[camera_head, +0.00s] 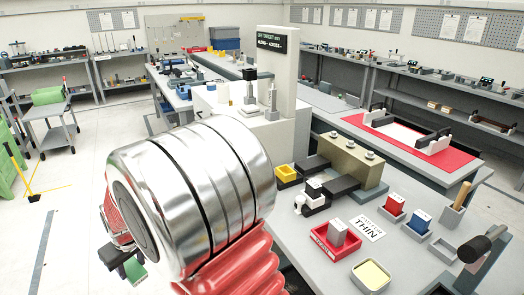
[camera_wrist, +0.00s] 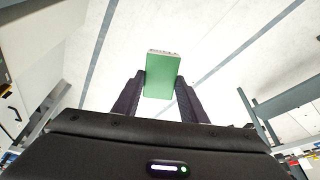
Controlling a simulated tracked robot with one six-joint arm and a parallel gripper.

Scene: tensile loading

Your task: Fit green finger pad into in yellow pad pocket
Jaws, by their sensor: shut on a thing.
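The green finger pad (camera_wrist: 162,76) is between the two dark fingers of my gripper (camera_wrist: 160,84) in the wrist view, and the gripper is shut on it. The pad sticks out past the fingertips, above open floor. In the head view the pad (camera_head: 135,271) shows low at the left, partly hidden by my arm. A small yellow open-topped box (camera_head: 286,173), which looks like the yellow pad pocket, stands at the left side of the workbench, well apart to the right of my gripper. Its inside is too small to see clearly.
A brass-coloured block (camera_head: 352,163) with dark arms stands beside the yellow box. Floor at left is mostly clear.

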